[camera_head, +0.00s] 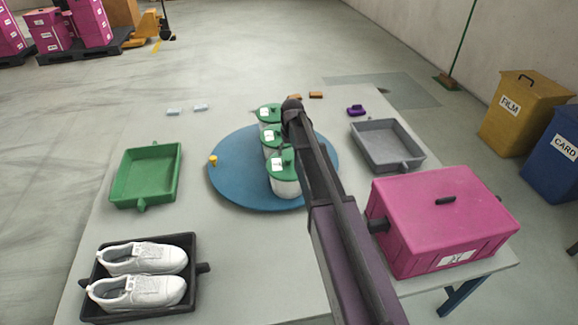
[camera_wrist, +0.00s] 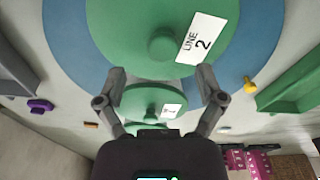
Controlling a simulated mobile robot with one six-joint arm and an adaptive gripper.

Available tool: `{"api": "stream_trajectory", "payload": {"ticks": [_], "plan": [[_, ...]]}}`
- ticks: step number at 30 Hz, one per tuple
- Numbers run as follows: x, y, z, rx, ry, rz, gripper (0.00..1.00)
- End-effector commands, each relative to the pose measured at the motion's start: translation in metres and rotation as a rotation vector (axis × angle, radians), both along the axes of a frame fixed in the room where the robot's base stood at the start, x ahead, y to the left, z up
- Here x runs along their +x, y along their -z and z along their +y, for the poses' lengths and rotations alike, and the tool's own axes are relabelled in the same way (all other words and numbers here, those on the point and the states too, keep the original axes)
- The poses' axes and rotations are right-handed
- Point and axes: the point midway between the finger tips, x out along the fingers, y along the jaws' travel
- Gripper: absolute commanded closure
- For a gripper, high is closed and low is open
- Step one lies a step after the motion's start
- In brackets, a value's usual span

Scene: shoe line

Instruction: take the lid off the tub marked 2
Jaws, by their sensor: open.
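In the wrist view the tub marked 2 shows from above as a large green lid (camera_wrist: 125,30) with a round knob and a white label reading LINE 2. By the layout it matches the nearest of three white tubs in the head view, its green lid (camera_head: 287,153) seated on top. My gripper (camera_wrist: 161,72) is open and empty, with its two fingers apart near the lower edge of that lid. I cannot tell its height above the lid. In the head view my arm hides the fingers and part of the tubs.
Two more green-lidded tubs (camera_head: 270,131) stand behind in a row on the blue turntable (camera_head: 235,185), which has a yellow peg (camera_head: 213,160). A green tray (camera_head: 127,188) lies left, a grey tray (camera_head: 398,161) and closed pink box (camera_head: 440,215) right. White shoes (camera_head: 143,258) sit front left.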

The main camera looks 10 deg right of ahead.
Motion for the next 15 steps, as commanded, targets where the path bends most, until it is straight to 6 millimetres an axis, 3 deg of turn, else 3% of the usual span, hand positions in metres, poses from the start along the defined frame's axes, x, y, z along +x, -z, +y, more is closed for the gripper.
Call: {"api": "stream_trajectory", "payload": {"ticks": [15], "plan": [[0.002,0.04,0.004,0.0,0.0,0.0,0.12]]}}
